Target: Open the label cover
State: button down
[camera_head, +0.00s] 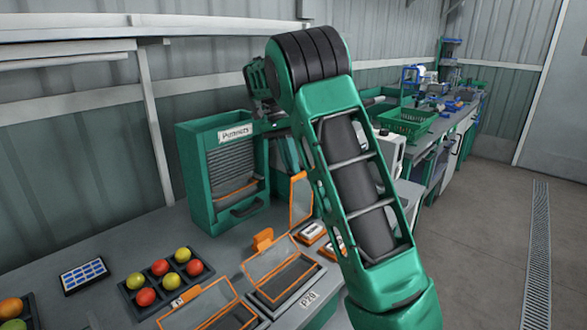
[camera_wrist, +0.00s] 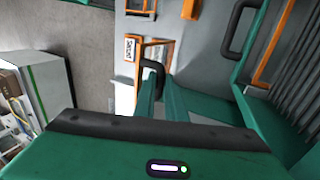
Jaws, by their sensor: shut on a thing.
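In the wrist view my gripper (camera_wrist: 152,82) is shut on a dark loop handle (camera_wrist: 153,66). The handle stands in front of an orange-framed panel (camera_wrist: 167,53), which looks like the label cover; how far it stands open I cannot tell. A small printed code label (camera_wrist: 130,48) lies beside it. In the head view an orange-framed panel (camera_head: 301,200) stands upright just left of my arm, but I cannot tell if it is the same one. My arm hides the gripper's tips there.
A green cabinet marked "Punnets" (camera_head: 189,165) stands at the back of the bench. Orange-framed clear flaps (camera_head: 270,258) stand over trays in front, beside a tomato tray (camera_head: 128,292) and a blue-celled panel (camera_head: 84,275). A green crate (camera_head: 408,122) is farther right. Open floor (camera_head: 480,240) lies right.

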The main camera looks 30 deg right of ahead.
jog(key=shift+a+f, duration=0.1)
jog(key=shift+a, duration=0.05)
jog(key=c, duration=1.8)
grip_release()
jog(key=v, duration=1.1)
jog(key=shift+f, duration=0.1)
